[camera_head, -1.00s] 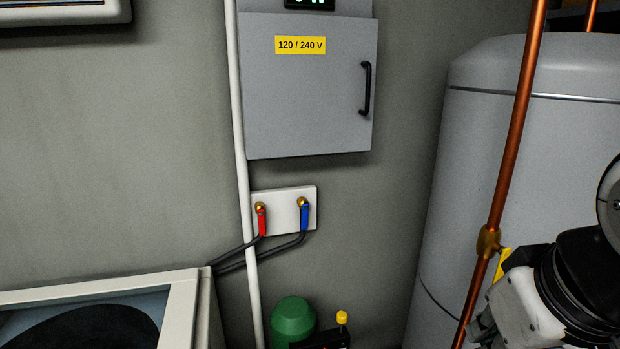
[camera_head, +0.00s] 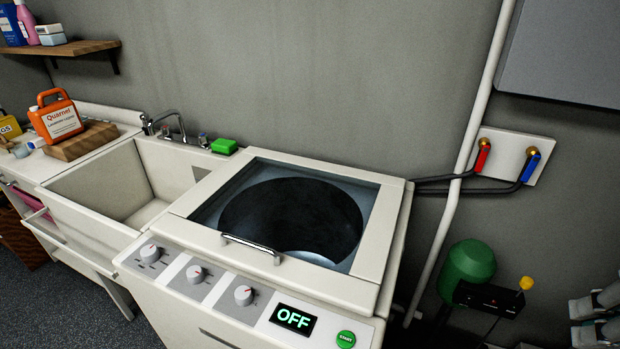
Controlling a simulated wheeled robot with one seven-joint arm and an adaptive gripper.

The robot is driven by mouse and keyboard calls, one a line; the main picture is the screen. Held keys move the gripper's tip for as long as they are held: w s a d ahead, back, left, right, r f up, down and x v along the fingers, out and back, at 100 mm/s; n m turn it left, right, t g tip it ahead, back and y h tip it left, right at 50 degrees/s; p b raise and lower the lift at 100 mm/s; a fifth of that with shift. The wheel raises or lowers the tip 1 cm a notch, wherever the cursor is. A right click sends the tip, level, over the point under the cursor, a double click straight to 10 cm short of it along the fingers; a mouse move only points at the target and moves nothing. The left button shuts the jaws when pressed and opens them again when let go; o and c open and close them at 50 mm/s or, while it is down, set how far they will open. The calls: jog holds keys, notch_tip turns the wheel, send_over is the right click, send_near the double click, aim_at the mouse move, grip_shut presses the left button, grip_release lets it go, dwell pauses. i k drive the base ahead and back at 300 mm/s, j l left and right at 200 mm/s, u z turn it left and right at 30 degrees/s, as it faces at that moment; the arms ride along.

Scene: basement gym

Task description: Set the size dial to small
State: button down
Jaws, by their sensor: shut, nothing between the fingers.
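The white top-loading washer (camera_head: 400,195) stands in the middle, with its glass lid (camera_head: 240,172) closed. Its sloped front panel carries three round silver dials in a row: a left dial (camera_head: 150,253), a middle dial (camera_head: 195,274) and a right dial (camera_head: 243,295). Their markings are too small to read, so I cannot tell which is the size dial or where it points. My gripper (camera_head: 578,322) shows partly at the lower right edge. It is shut and empty, well to the right of the dials and touching none of them.
The panel has a display (camera_head: 293,319) reading OFF and a green start button (camera_head: 346,339). A sink (camera_head: 100,200) adjoins the washer's left side. A green tank (camera_head: 468,262), hoses and a white pipe (camera_head: 490,85) stand between the washer and my gripper.

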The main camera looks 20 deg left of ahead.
aim_at(243, 296)
jog(key=u, duration=1.3)
jog(key=k, duration=0.35)
jog(key=i+j+u, duration=0.3)
jog(key=i, duration=0.25)
jog(key=j, duration=0.1)
